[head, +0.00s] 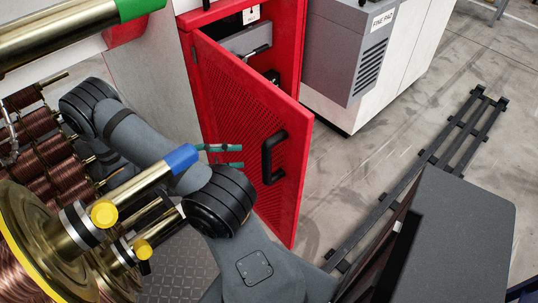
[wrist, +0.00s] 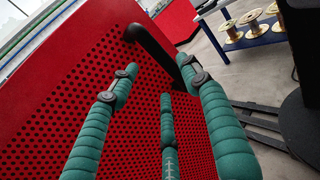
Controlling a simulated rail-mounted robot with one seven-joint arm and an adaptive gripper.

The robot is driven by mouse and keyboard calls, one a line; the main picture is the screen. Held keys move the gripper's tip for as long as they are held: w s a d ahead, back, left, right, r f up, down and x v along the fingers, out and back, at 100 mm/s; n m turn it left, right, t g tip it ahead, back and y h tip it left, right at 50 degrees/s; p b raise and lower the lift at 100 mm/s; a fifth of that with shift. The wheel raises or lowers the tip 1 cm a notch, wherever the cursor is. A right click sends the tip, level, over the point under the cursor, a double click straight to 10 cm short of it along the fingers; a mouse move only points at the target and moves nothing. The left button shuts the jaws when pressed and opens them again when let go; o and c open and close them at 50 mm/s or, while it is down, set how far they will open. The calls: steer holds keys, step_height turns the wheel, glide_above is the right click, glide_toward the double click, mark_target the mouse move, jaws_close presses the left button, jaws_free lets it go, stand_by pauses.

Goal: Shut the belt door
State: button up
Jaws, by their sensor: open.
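The red perforated belt door (head: 235,120) stands ajar on the red cabinet (head: 290,60), its hinge side at the left and its free edge swung out to the right. A black bar handle (head: 268,158) is near the free edge. In the wrist view the red door (wrist: 90,80) fills the left and middle, with the handle (wrist: 150,42) just beyond the fingertips. My gripper (head: 240,156) has green ribbed fingers, open and empty, just left of the handle. In the wrist view my gripper (wrist: 158,68) points at the door and handle; contact cannot be told.
Copper spools and brass rods (head: 45,245) crowd the left, close to my arm. A grey box (head: 350,45) on a white cabinet stands right of the red cabinet. A black floor rail (head: 420,160) runs at the right.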

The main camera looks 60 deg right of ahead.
mark_target(267, 161)
steer(key=x, duration=0.8)
steer(key=shift+s+d+b, duration=0.15)
steer(key=shift+s+b, duration=0.15)
steer(key=shift+b, duration=0.05)
steer(key=shift+c, duration=0.4)
jaws_close()
